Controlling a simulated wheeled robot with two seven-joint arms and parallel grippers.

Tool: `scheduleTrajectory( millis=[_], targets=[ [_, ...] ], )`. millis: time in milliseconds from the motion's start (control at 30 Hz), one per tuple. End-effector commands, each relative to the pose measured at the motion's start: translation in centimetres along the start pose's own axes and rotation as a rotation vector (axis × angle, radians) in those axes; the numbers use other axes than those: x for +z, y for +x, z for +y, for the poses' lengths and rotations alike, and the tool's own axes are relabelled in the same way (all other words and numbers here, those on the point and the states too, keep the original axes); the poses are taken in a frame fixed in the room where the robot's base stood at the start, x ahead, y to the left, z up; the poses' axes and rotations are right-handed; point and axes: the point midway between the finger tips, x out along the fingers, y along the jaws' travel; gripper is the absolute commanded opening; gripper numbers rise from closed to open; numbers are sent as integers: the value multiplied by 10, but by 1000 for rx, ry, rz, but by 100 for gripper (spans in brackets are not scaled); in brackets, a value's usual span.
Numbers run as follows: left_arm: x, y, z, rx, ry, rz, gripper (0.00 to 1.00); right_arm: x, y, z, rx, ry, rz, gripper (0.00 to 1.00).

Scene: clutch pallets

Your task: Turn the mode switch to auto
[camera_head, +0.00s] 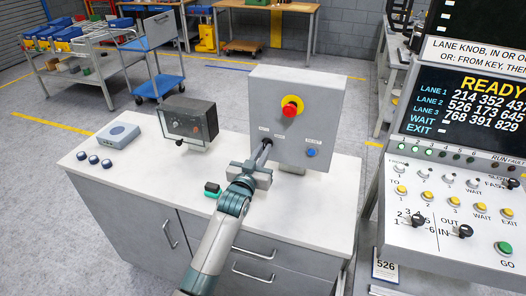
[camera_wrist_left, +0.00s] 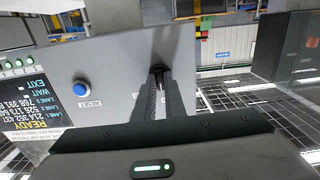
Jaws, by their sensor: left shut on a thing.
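The grey control box (camera_head: 318,90) stands on the white-topped cabinet, with a red emergency button on a yellow ring (camera_head: 291,107) and a blue reset button (camera_head: 310,153). The mode switch is a small dark knob at the lower left of the box face, mostly hidden by my fingers; its top shows in the left wrist view (camera_wrist_left: 158,68). My left gripper (camera_head: 266,148) reaches up to it and is shut on it; its fingers also show in the left wrist view (camera_wrist_left: 160,92). The knob's exact pointing direction cannot be told. My right gripper is not in view.
A dark meter box (camera_head: 188,120), a grey-blue box (camera_head: 118,133) and several dark blue knobs (camera_head: 93,160) are on the cabinet top (camera_head: 140,170). A small green-and-black item (camera_head: 212,189) lies beside my left arm. A lane console (camera_head: 450,200) stands close at the right.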

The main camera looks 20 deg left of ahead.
Motion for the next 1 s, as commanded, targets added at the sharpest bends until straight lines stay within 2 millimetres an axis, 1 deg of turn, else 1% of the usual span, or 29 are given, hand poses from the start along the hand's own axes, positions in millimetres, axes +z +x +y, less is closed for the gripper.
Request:
scheduleTrajectory(
  millis=[100, 133, 167, 200, 500, 667, 867, 1000],
  targets=[
    [0, 0, 0, 0, -3, 0, 0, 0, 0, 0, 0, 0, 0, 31],
    [0, 0, 0, 0, -3, 0, 17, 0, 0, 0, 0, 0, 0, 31],
    [0, 0, 0, 0, -2, 0, 24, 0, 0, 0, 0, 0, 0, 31],
    [0, 0, 0, 0, -2, 0, 29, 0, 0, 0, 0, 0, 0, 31],
    [0, 0, 0, 0, 0, 0, 29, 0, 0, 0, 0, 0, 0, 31],
    [1, -5, 0, 0, 0, 0, 29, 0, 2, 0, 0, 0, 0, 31],
    [3, -23, 0, 0, 0, 0, 29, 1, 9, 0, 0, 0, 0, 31],
    [4, -44, 0, 0, 0, 0, 29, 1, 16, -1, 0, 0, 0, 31]
  ],
)
